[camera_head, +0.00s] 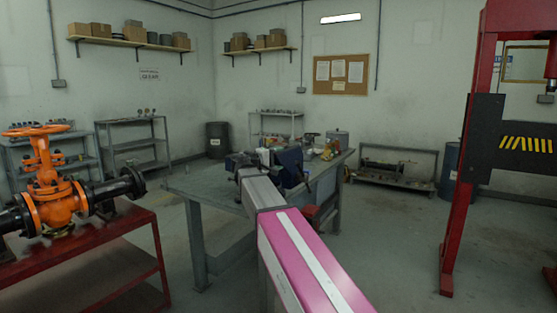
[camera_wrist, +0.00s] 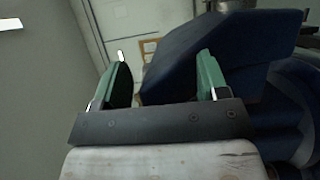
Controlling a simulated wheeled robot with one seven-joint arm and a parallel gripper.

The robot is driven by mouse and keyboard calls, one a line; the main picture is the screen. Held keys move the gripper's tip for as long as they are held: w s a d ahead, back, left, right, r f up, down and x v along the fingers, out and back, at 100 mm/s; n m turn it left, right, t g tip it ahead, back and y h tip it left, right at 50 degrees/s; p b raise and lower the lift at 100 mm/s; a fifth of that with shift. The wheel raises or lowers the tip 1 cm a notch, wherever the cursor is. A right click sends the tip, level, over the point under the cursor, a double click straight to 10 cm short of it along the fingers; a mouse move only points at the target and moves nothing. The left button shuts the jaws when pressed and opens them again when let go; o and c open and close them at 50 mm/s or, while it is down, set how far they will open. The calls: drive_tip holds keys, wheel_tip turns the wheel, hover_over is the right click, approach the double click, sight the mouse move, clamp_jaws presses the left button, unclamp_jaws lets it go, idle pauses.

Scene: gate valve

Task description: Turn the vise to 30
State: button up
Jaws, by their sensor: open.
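The dark blue vise (camera_head: 291,165) is on the grey workbench (camera_head: 190,182) in the middle of the head view, partly behind my arm. In the wrist view the blue vise body (camera_wrist: 225,42) fills the upper right, very close. My gripper (camera_wrist: 160,68) is open, with green pads on its two fingers. The right finger overlaps the blue body and part of that body shows between the fingers; the left finger stands against the background. I cannot tell if either finger touches the vise. In the head view my gripper is small and dark beside the vise. No angle scale is readable.
An orange gate valve (camera_head: 55,190) on a red table (camera_head: 100,243) stands at the left. A red press frame (camera_head: 468,150) stands at the right. Small items crowd the bench's far right end. The floor between bench and press is clear.

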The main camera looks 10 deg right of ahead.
sight(295, 158)
clamp_jaws()
drive_tip(key=shift+d, duration=0.1)
drive_tip(key=shift+d, duration=0.15)
drive_tip(key=shift+w+d+n+t+y, duration=0.15)
drive_tip(key=shift+d+n+t+y, duration=0.3)
drive_tip(key=shift+d+t, duration=0.25)
drive_tip(key=shift+w+d+n+t+y, duration=0.4)
drive_tip(key=shift+d+n+t, duration=0.15)
drive_tip(key=shift+d+t, duration=0.1)
drive_tip(key=shift+w+d+n+t+y, duration=0.25)
drive_tip(key=shift+d+n+t+y, duration=0.1)
drive_tip(key=shift+d+n+t, duration=0.25)
drive_tip(key=shift+w+d+n+t+y, duration=1)
drive_tip(key=shift+w+d+t+y, duration=0.1)
drive_tip(key=shift+d+t, duration=0.2)
drive_tip(key=shift+w+d+n+t+y, duration=0.5)
drive_tip(key=shift+w+d+t+y, duration=0.1)
drive_tip(key=shift+d+y, duration=0.1)
